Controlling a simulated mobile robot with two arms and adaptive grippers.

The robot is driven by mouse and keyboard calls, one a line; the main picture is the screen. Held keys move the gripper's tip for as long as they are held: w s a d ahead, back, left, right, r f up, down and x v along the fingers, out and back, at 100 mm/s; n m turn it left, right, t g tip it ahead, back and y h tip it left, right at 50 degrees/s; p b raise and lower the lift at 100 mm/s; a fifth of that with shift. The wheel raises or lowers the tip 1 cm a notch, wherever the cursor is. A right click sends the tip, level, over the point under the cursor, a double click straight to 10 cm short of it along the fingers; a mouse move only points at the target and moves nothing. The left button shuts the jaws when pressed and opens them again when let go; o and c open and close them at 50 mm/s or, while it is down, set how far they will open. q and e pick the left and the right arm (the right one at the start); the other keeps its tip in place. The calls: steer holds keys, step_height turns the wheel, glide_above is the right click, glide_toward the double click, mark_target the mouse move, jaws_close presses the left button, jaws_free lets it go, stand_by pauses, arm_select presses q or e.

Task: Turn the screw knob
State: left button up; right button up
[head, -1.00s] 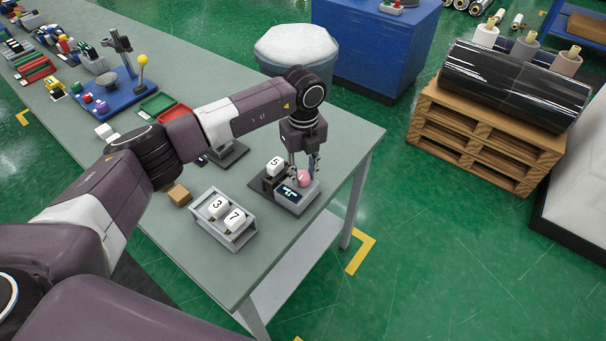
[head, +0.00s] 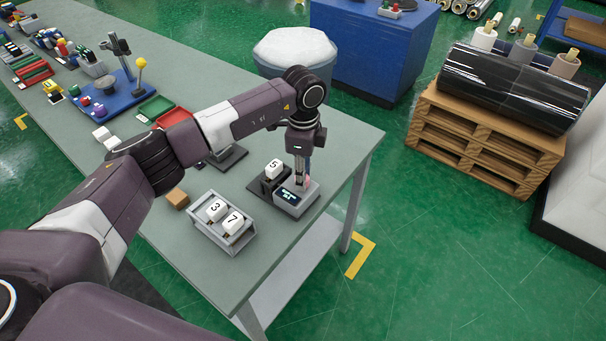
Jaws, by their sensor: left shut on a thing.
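The pink screw knob (head: 307,184) sits on a small grey device with a dark lit display (head: 289,196), near the right edge of the workbench. My left gripper (head: 303,179) points down over the device and is shut on the knob, hiding most of it. A white block marked 5 (head: 273,168) stands just behind and left of the display on a dark base. My right gripper is not in view.
A grey tray (head: 222,237) with white blocks 3 and 7 lies in front left of the device, near a small brown block (head: 177,198). Green and red trays and a blue stand (head: 112,97) are farther left.

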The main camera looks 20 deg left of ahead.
arm_select(q)
steer(key=shift+n, duration=0.9)
steer(key=o, duration=1.1)
steer(key=shift+o, duration=0.2)
steer(key=shift+r, duration=0.1)
step_height(320, 180, up, 12)
